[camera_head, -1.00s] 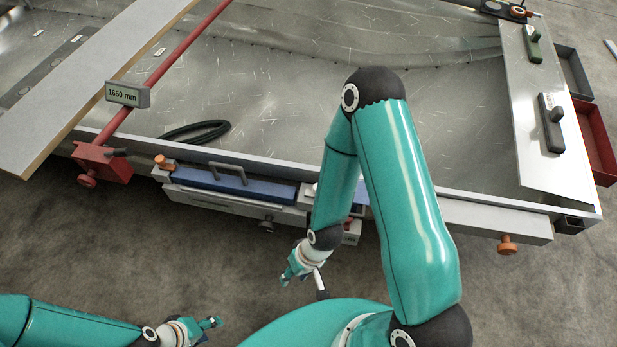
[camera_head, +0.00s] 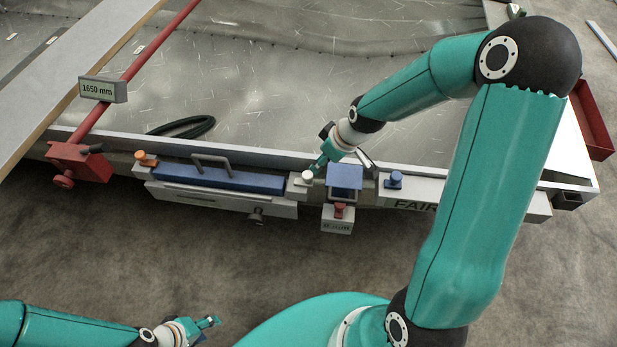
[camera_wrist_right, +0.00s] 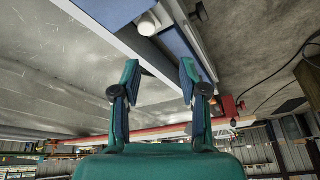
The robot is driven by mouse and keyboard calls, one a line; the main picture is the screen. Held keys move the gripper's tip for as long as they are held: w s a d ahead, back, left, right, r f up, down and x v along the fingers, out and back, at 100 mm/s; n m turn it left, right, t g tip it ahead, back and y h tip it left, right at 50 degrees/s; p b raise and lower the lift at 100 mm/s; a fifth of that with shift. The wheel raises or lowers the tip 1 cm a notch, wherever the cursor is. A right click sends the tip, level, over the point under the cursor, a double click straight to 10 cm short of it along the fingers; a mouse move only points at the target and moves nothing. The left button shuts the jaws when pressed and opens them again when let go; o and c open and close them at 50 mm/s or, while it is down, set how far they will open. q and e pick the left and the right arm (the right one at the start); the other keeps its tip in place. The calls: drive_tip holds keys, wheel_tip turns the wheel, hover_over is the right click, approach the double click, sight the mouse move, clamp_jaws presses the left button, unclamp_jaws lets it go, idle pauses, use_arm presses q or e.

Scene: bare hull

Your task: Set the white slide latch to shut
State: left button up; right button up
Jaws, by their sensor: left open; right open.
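The white slide latch shows as a white knob (camera_head: 307,176) on a grey block at the front rail in the head view. It also shows as a white cylinder at the top of the right wrist view (camera_wrist_right: 148,24). My right gripper (camera_head: 315,167) is open and close above and beside the knob; I cannot tell in the head view whether it touches. In the right wrist view the open fingers (camera_wrist_right: 159,68) have the knob beyond their tips, apart from them. My left gripper (camera_head: 212,324) is open and empty at the lower left, far from the latch.
An orange knob (camera_head: 146,158) and a blue knob (camera_head: 394,179) stand on the same rail. A blue bar with a grey handle (camera_head: 225,168) lies left of the white knob. A blue block (camera_head: 345,176) and a red-knobbed box (camera_head: 338,225) are right of it.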

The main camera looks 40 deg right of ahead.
drive_tip(key=d+r, duration=0.1)
drive_tip(key=d, duration=0.1)
approach(308, 175)
drive_tip(key=shift+n, duration=0.3)
drive_tip(key=b+x, duration=0.5)
drive_tip(key=x, duration=0.4)
drive_tip(key=shift+w+b, duration=0.1)
drive_tip(key=shift+b, duration=0.2)
drive_tip(key=shift+c, duration=0.2)
clamp_jaws()
